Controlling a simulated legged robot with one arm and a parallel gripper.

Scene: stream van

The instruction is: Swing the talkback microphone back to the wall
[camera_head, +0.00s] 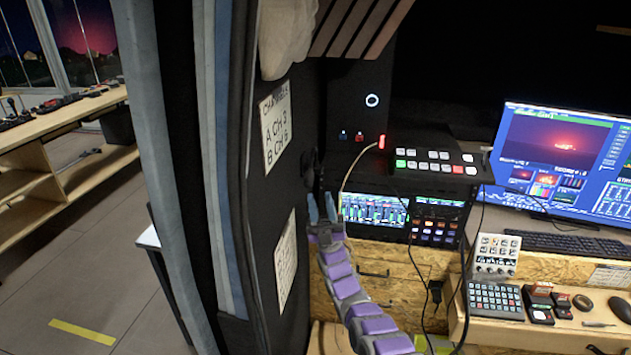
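My gripper (322,207) is at the end of my purple and grey arm, beside the dark wall panel. Its two blue-grey fingers stand apart with a dark gap between them. A small dark object (310,167), possibly the talkback microphone, is at the panel's edge just above the fingertips. Its outline merges with the dark background, so I cannot tell whether the fingers touch it. No other microphone is clearly visible.
A channel sign (275,124) hangs on the panel left of my gripper. To the right are a button switcher (435,165), lit rack screens (374,209), a thin pale cable (350,168), and a desk with a monitor (560,160) and keyboard (568,243). Open floor lies left of the curtain (165,140).

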